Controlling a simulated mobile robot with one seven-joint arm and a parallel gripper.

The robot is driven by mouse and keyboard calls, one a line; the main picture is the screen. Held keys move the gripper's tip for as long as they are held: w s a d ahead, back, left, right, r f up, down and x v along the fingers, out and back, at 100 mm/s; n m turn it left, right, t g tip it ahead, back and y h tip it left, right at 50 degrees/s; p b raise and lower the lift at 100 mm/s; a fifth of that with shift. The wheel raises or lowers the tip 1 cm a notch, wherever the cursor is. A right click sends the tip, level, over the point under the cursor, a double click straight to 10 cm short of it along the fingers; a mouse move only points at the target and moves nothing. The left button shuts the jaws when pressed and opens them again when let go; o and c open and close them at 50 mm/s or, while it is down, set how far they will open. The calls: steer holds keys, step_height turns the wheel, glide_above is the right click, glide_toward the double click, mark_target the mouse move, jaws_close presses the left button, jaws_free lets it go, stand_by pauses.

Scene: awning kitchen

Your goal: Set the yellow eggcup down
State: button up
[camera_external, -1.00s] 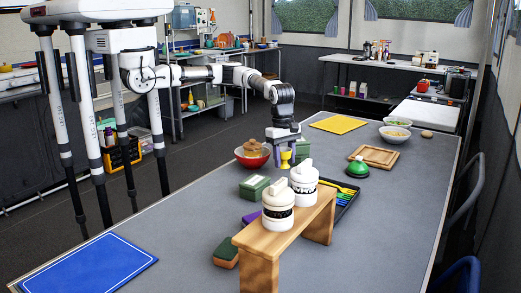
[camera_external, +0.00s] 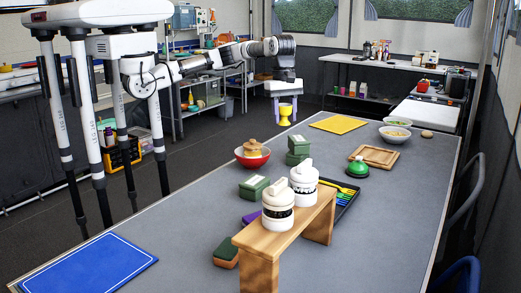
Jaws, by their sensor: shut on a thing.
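The yellow eggcup (camera_external: 285,112) is held upright in my gripper (camera_external: 284,101), which is shut on it. The gripper points down, and the eggcup hangs below it in the air. In the picture it shows above the far left edge of the grey table (camera_external: 200,225). I cannot tell exactly how far it is from the table's edge or its height above it.
A yellow mat (camera_external: 338,124) lies at the table's far end. A wooden tray (camera_external: 380,157) and white bowl (camera_external: 395,136) are to the right. A blue mat (camera_external: 88,265) lies front left.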

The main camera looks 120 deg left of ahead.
steer(key=w+d+f+m+g+p, duration=0.1)
steer(key=d+f+m+p, duration=0.3)
steer(key=m, duration=0.7)
steer(key=w+d+f+m+g+p, duration=0.1)
steer(key=d+m+p, duration=0.4)
steer(key=m, duration=0.7)
steer(key=w+a+r+n+t+b, duration=0.1)
steer(key=w+a+r+n, duration=0.2)
steer(key=w+a+n, duration=0.5)
steer(key=w+a+r+n, duration=0.2)
steer(key=w+a+n, duration=0.25)
steer(key=a, duration=0.45)
steer(key=s+a+n+t+y+b, duration=0.1)
steer(key=s+a+n, duration=0.3)
steer(key=a+n, duration=0.75)
steer(key=s+a+n+b, duration=0.1)
steer(key=s+a+n, duration=0.3)
steer(key=a+n, duration=0.8)
steer(key=shift+m+y, duration=0.3)
steer(key=f+b, duration=0.2)
steer(key=f, duration=0.2)
steer(key=a+f+b, duration=0.1)
steer(key=f+b, duration=0.1)
steer(key=f, duration=0.3)
steer(key=f+b, duration=0.2)
steer(key=f, duration=0.3)
steer(key=shift+s+a+f, duration=0.2)
steer(key=shift+s+a, duration=0.05)
steer(key=shift+s, duration=0.1)
steer(key=shift+f, duration=2.35)
